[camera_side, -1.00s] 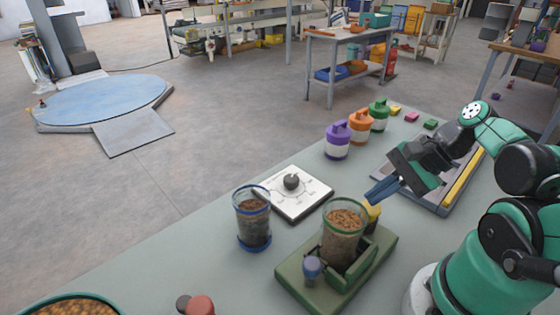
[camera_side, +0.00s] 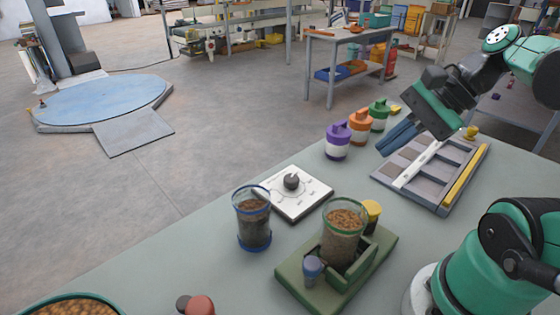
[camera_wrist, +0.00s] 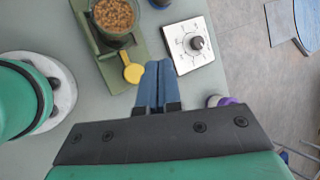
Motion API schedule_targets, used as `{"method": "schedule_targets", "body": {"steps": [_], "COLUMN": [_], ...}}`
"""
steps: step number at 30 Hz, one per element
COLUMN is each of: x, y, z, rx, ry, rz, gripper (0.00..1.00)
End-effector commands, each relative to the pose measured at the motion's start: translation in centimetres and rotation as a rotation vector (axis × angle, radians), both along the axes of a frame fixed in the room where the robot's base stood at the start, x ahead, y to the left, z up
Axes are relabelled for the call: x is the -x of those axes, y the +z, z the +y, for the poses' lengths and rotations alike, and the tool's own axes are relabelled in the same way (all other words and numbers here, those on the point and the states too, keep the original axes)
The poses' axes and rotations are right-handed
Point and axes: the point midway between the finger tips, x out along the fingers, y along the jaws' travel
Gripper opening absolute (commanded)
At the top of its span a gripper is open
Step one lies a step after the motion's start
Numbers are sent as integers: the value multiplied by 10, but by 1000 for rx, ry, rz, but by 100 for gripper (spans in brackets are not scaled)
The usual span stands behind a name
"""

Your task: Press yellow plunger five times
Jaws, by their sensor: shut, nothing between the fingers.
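The yellow plunger (camera_side: 372,211) stands upright at the back corner of the green filler base (camera_side: 345,283), behind a clear cup of brown grain (camera_side: 343,232). A blue-grey plunger (camera_side: 312,268) is at the front of the same base. In the wrist view the yellow plunger (camera_wrist: 132,72) shows just left of my fingertips, apart from them. My gripper (camera_side: 382,150) is shut and empty, raised above the table, up and to the right of the yellow plunger in the side view. Its blue fingers (camera_wrist: 157,70) lie together in the wrist view.
A white dial plate (camera_side: 298,195) and a blue-rimmed jar (camera_side: 252,218) stand left of the base. Purple (camera_side: 337,142), orange (camera_side: 360,127) and green (camera_side: 378,114) bottles line the far edge. A compartment tray (camera_side: 432,170) lies at right.

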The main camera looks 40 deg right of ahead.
Motion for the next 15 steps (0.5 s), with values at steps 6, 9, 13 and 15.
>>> {"method": "schedule_targets", "body": {"steps": [6,9,13,15], "x": [0,0,0,0], "y": [-12,-25,-44,-54], "z": [0,0,0,0], "rx": [0,0,0,0], "ry": [0,0,0,0], "rz": [0,0,0,0], "gripper": [0,0,0,0]}}
